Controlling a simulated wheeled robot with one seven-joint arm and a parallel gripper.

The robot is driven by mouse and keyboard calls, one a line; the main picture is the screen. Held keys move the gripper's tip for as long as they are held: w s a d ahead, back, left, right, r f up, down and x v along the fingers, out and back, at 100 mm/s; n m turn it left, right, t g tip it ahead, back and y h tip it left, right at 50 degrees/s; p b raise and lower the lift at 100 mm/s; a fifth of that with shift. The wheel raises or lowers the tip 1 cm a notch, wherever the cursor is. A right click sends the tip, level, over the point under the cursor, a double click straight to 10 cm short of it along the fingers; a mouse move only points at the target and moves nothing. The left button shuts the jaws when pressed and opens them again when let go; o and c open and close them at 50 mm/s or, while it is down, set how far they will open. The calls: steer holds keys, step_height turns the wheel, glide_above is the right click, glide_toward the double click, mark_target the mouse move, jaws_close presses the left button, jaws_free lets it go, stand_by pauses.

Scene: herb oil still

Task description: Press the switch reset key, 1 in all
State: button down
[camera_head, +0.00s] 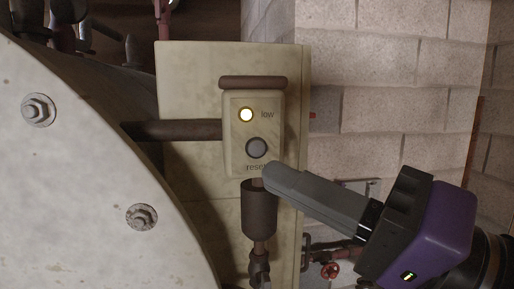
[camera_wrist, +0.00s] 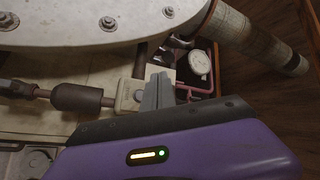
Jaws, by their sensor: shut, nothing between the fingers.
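The switch box (camera_head: 236,157) is a cream-coloured box with a "low" label beside a lit yellow-white lamp (camera_head: 246,115). I cannot tell whether the tips touch the box. In the wrist view, the shut fingers (camera_wrist: 158,80) reach over the switch box (camera_wrist: 130,96) and the key is not clearly visible.
A large pale drum with bolts (camera_head: 95,170) fills the left. A dark horizontal pipe (camera_head: 175,130) and a brown cylinder on a pipe (camera_head: 259,208) adjoin the box. A block wall (camera_head: 390,80) stands to the right.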

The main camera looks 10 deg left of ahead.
mark_target(257, 149)
steer(key=shift+w, duration=0.1)
steer(key=w+a+b, duration=0.1)
steer(key=w+a, duration=0.1)
steer(key=w, duration=0.6)
steer(key=shift+w+a, duration=0.15)
steer(key=shift+a, duration=0.1)
steer(key=shift+w, duration=0.1)
stand_by(1.8)
steer(key=shift+w+a, duration=0.1)
steer(key=shift+w, duration=0.2)
steer(key=shift+w+a, duration=0.1)
steer(key=shift+w, duration=0.25)
stand_by(0.7)
steer(key=shift+s, duration=0.1)
steer(key=shift+s+d, duration=0.25)
steer(key=shift+s, duration=0.45)
